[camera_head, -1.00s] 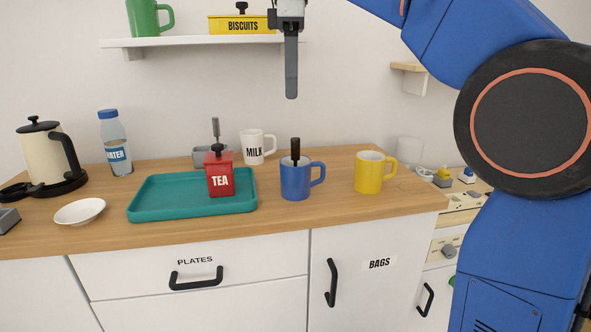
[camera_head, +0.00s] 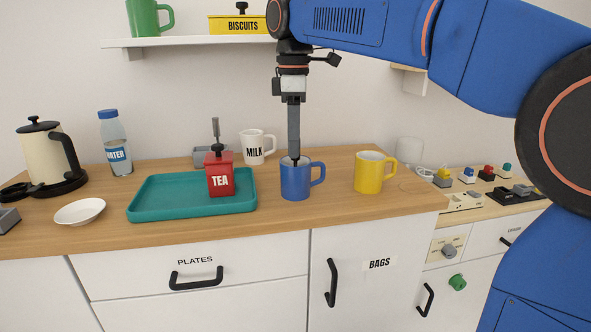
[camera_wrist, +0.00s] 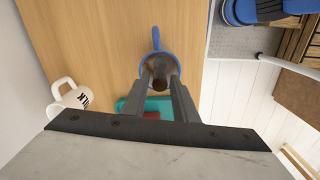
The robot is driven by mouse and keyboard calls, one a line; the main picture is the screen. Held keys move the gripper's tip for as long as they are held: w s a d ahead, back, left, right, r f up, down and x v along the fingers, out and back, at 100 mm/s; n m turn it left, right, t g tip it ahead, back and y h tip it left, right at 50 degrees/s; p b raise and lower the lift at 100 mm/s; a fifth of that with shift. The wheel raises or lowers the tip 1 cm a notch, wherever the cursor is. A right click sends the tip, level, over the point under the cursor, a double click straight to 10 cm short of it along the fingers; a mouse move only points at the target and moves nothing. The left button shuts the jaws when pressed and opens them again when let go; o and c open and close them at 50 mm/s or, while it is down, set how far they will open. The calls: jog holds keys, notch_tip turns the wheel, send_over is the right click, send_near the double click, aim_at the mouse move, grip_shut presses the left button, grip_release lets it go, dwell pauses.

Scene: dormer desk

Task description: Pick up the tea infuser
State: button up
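The tea infuser (camera_wrist: 158,84) shows in the wrist view as a dark round-topped handle standing in the blue mug. The blue mug (camera_head: 295,184) stands on the wooden counter, right of the teal tray; its rim and handle also show in the wrist view (camera_wrist: 156,38). My gripper (camera_head: 294,156) points straight down over the mug, its fingertips at rim level. In the wrist view the fingers lie on either side of the infuser handle, with a gap between them. I cannot see clear contact. In the head view the fingers hide most of the infuser.
A yellow mug (camera_head: 369,175) stands right of the blue mug, and a white MILK mug (camera_head: 252,148) behind left. The teal tray (camera_head: 150,206) holds a red TEA tin (camera_head: 220,181). A shelf (camera_head: 180,41) hangs above. Bare counter lies in front of the mugs.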

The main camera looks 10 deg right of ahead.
jog(key=shift+d+f, duration=0.2)
jog(key=shift+f, duration=1.75)
grip_shut()
